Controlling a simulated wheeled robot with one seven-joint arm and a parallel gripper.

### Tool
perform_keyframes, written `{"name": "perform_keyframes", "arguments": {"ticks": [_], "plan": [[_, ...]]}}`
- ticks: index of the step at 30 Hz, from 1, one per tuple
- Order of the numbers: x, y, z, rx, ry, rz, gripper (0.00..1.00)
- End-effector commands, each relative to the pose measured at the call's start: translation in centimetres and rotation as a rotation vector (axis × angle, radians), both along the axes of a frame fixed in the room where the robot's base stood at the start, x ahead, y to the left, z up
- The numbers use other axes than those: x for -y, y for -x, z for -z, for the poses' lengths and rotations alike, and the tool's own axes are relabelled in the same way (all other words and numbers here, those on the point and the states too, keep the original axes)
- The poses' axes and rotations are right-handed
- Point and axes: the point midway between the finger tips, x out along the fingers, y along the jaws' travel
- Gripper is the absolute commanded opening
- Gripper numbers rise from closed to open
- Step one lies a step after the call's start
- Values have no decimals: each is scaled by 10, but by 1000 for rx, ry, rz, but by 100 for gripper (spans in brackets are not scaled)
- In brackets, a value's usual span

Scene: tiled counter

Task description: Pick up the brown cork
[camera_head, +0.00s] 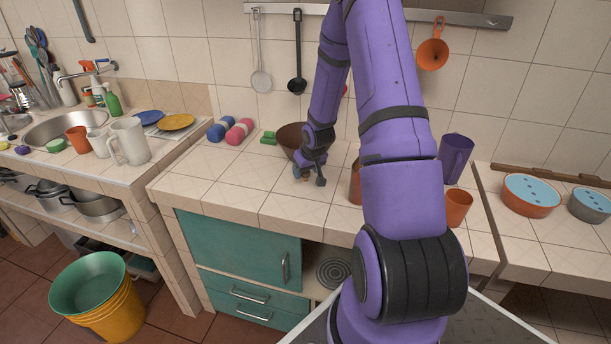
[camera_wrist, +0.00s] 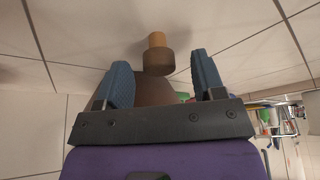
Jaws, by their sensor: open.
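The cork is not clear there.
To the right stand a purple pitcher (camera_head: 455,158) and an orange cup (camera_head: 457,207), partly behind my arm. The counter's front left (camera_head: 225,195) is clear.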

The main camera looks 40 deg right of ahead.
Motion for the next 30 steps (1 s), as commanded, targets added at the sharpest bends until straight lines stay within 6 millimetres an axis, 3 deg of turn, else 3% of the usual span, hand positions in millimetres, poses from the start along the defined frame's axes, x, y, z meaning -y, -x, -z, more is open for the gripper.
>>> {"name": "perform_keyframes", "arguments": {"ticks": [4, 13, 20, 30], "plan": [[2, -6, 14, -1, 0, 0, 63], [3, -7, 17, 1, 1, 1, 63], [3, -7, 17, 1, 0, 1, 12], [2, -8, 16, 1, 0, 0, 10]]}}
